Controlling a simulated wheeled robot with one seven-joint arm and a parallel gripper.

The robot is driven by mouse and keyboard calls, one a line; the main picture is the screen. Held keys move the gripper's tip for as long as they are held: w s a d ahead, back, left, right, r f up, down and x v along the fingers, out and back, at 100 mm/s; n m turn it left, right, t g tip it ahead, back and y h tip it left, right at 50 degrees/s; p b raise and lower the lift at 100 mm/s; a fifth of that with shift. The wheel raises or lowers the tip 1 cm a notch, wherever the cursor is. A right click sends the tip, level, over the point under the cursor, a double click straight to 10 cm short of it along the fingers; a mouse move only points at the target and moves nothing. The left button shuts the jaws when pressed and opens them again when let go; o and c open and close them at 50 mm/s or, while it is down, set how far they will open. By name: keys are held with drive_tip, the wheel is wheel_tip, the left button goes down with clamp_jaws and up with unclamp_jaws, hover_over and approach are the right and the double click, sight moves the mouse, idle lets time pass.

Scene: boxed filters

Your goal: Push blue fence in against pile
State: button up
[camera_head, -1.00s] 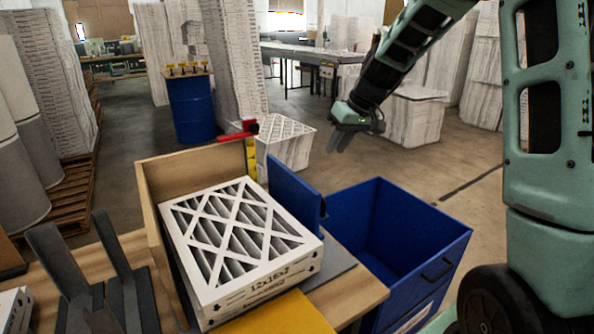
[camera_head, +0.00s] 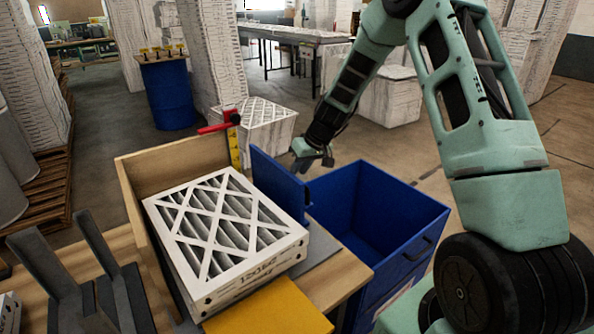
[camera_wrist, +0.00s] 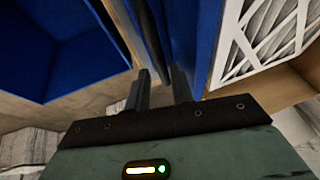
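The blue fence (camera_head: 278,182) stands upright at the right side of the pile of white-framed filters (camera_head: 225,225). The pile lies in a wooden box. In the wrist view the two dark fingers (camera_wrist: 160,88) are apart with nothing held. There the blue fence (camera_wrist: 204,40) is close to the right finger, and the pile (camera_wrist: 265,35) is beyond it. Contact cannot be told.
An open blue bin (camera_head: 385,225) stands right of the box, under my arm. A red-topped yellow ruler post (camera_head: 234,145) rises at the box's far corner. A yellow panel (camera_head: 270,310) lies in front, and dark grey uprights (camera_head: 75,260) stand at left.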

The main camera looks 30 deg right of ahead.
sight(274, 183)
drive_tip(key=shift+x, duration=1.3)
clamp_jaws()
drive_tip(key=a+b, duration=0.1)
drive_tip(key=a, duration=0.7)
drive_tip(key=shift+s, duration=0.2)
unclamp_jaws()
drive_tip(key=shift+a, duration=0.1)
drive_tip(key=shift+r, duration=0.1)
drive_tip(key=b+v, duration=0.3)
drive_tip(key=v, duration=1.4)
drive_tip(key=shift+d, duration=0.25)
